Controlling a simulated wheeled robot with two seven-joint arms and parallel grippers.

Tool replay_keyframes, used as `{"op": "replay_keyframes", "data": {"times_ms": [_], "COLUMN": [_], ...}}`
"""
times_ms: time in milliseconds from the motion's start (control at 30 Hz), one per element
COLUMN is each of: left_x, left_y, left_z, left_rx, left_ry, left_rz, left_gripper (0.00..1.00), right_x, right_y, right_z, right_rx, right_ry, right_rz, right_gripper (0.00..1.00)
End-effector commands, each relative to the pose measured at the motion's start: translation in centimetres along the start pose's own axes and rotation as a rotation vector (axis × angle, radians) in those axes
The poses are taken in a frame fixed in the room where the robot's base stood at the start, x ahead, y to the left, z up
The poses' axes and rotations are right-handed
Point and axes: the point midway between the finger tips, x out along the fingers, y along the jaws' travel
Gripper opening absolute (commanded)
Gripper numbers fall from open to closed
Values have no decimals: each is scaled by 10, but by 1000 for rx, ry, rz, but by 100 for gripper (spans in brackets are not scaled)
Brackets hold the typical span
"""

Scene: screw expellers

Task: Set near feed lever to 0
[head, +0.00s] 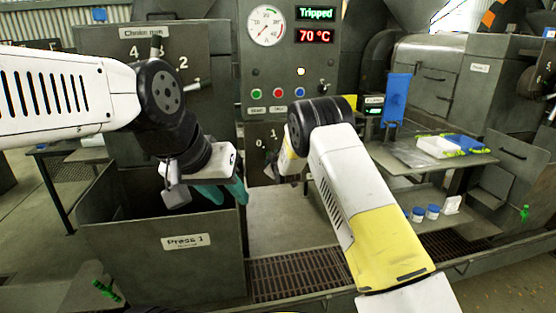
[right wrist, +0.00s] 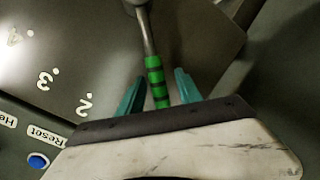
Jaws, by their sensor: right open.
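The feed lever shows in the right wrist view as a metal rod with a green, dark-banded grip (right wrist: 155,80). My right gripper (right wrist: 159,88) is open, with one teal finger on each side of the grip and gaps between. The printed 4, 3 and 2 are left of the lever; any further numbers are hidden. In the head view the dial plate with 0 and 1 (head: 264,143) is partly hidden by my right arm, as is the lever. My left gripper (head: 225,190) hangs over the Press 1 bin with its teal fingers apart and empty.
The control panel above has a gauge (head: 267,25), a "Tripped" display, a 70 °C display and coloured buttons (head: 277,93). The Press 1 bin (head: 185,265) stands at front left. A side table (head: 482,158) with trays is at right. A blue Reset button (right wrist: 38,160) is near my right gripper.

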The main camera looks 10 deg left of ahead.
Motion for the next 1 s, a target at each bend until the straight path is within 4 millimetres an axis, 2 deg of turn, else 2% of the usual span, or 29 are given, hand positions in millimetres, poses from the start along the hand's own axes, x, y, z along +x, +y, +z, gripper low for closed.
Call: {"op": "replay_keyframes", "data": {"times_ms": [400,600,867,933,1000], "left_x": [0,0,0,0,0], "left_y": [0,0,0,0,0], "left_z": [0,0,0,0,0], "left_rx": [0,0,0,0,0], "left_ry": [0,0,0,0,0], "left_rz": [0,0,0,0,0], "left_gripper": [36,36,36,36,36], "right_x": [-61,-72,-72,-75,-82], "right_y": [0,-1,0,5,18], "right_z": [0,1,1,0,0], "right_rx": [0,-1,0,11,42], "right_ry": [-1,-2,-2,-8,-25], "right_rz": [-2,-2,-1,-2,-5], "right_gripper": [41,41,41,41,41]}}
